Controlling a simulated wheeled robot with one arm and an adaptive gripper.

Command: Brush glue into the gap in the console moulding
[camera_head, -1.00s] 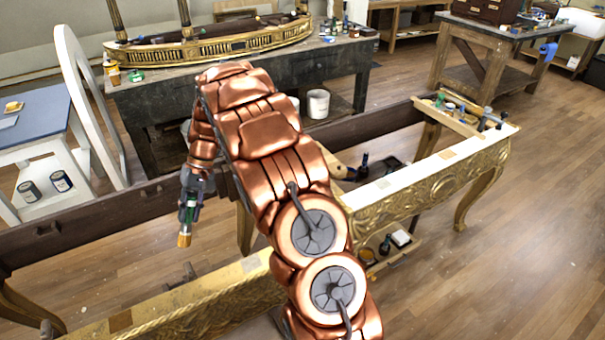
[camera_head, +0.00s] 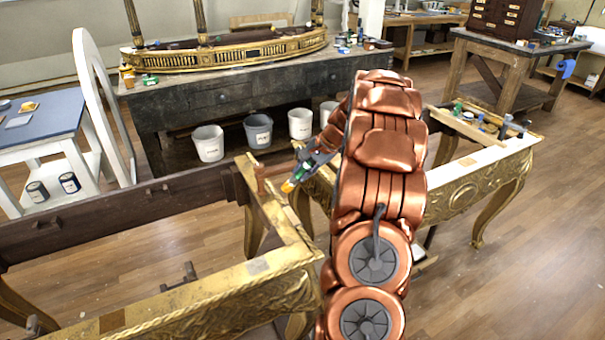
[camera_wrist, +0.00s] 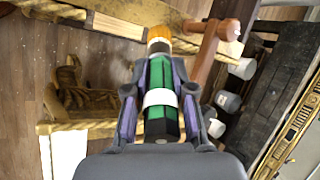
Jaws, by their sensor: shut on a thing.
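My gripper (camera_head: 316,158) is shut on a glue brush. In the wrist view the brush (camera_wrist: 160,85) has a green handle with a white band, and its orange-tan bristles (camera_wrist: 158,32) point away from my gripper. In the head view the brush is tilted, its bristles (camera_head: 288,186) down and left, near the corner of the gilt console frame (camera_head: 215,292). I cannot tell whether the bristles touch it. A pale patch (camera_head: 258,266) and a brown patch (camera_head: 112,321) show on the front rail. I cannot make out which spot is the gap.
A dark rail (camera_head: 120,215) runs left. Several buckets (camera_head: 208,143) stand under the dark bench (camera_head: 190,98). Open floor lies at right.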

